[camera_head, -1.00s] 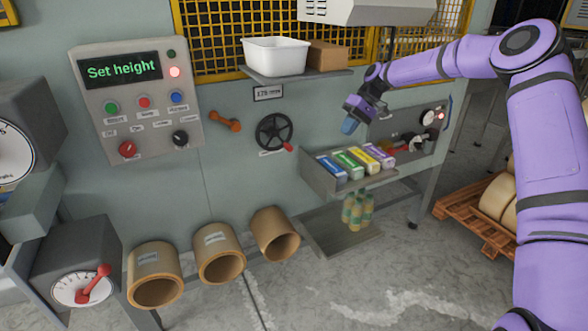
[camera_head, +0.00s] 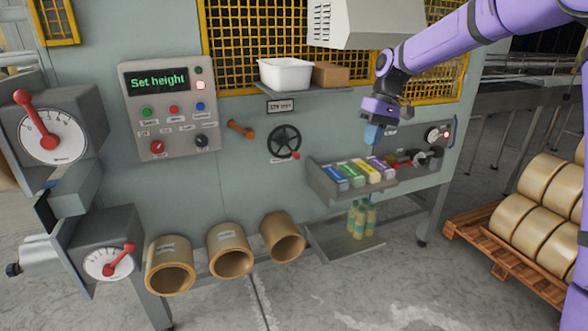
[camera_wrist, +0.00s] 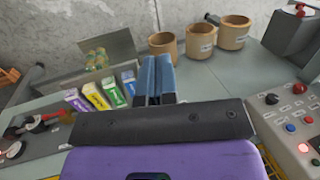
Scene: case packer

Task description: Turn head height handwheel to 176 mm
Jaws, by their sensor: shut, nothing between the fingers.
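The head height handwheel (camera_head: 284,141) is a black spoked wheel with a red knob at its lower right, on the grey machine front. A small display plate (camera_head: 282,106) sits above it; its digits are too small to read surely. My gripper (camera_head: 372,134) is to the right of the handwheel, apart from it, above the tray of coloured boxes. Its blue fingers point down and are shut and empty. They also show in the wrist view (camera_wrist: 157,75), close together. The handwheel does not show in the wrist view.
A control panel (camera_head: 168,105) reads "Set height". A shelf with a white bin (camera_head: 286,74) is above the handwheel. The box tray (camera_head: 330,183) juts out below right. Cardboard tubes (camera_head: 230,250) line the lower front. An orange handle (camera_head: 241,129) is left of the wheel.

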